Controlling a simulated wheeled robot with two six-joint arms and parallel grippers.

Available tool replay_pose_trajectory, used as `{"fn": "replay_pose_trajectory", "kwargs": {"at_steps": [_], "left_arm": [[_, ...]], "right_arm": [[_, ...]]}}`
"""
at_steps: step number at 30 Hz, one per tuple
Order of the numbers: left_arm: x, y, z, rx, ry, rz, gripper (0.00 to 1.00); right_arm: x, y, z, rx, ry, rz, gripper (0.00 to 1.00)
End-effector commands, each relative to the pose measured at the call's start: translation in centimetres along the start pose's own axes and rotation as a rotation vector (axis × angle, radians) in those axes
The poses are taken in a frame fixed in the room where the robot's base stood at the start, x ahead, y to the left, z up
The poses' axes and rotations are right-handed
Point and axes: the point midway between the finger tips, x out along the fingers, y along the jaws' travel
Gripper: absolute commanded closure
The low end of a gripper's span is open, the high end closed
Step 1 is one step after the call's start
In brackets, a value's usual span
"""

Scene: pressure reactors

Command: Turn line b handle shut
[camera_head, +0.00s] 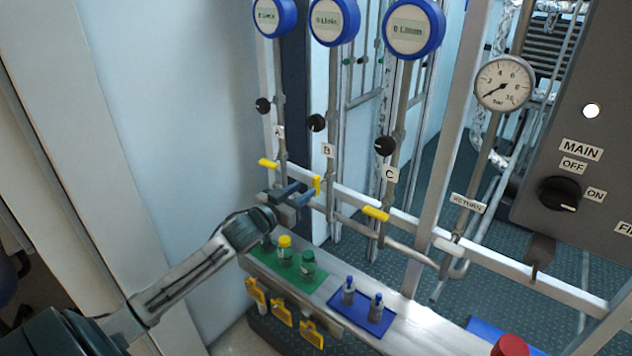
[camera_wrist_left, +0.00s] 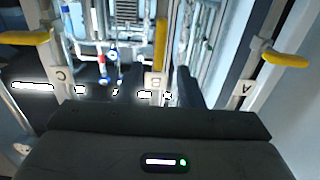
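The line B handle (camera_head: 316,186) is yellow and stands upright, roughly along its pipe, below the B label (camera_head: 328,151). In the left wrist view the line B handle (camera_wrist_left: 161,40) is near the middle, just past the gap between my dark fingers. My left gripper (camera_head: 304,192) is open, its fingers apart, with the tips close to this handle. I cannot tell whether they touch it. The line A handle (camera_head: 268,163) and line C handle (camera_head: 376,214) are yellow and lie across their pipes. My right gripper is not in view.
Below the pipes a shelf carries a green mat (camera_head: 312,290) with bottles and a blue tray (camera_head: 345,313) with two small vials. Yellow clips (camera_head: 282,312) hang at its front. A control panel (camera_head: 572,110) and gauge (camera_head: 503,83) are at right.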

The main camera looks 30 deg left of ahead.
Motion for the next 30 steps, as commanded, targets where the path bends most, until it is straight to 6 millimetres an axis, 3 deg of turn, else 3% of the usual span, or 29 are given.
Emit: {"fn": "replay_pose_trajectory", "kwargs": {"at_steps": [15,27,28,30], "left_arm": [[5.7,0.1,-0.1,-0.002,0.002,0.002,0.66],[6.4,0.1,0.0,0.0,0.001,0.003,0.66],[6.4,0.1,0.0,0.001,0.001,0.003,0.68],[6.3,0.1,0.0,0.001,0.001,0.003,0.82]], "right_arm": [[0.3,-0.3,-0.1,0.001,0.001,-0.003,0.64],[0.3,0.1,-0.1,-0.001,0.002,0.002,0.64],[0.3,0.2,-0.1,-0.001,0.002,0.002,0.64],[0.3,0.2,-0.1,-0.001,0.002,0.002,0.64]]}}
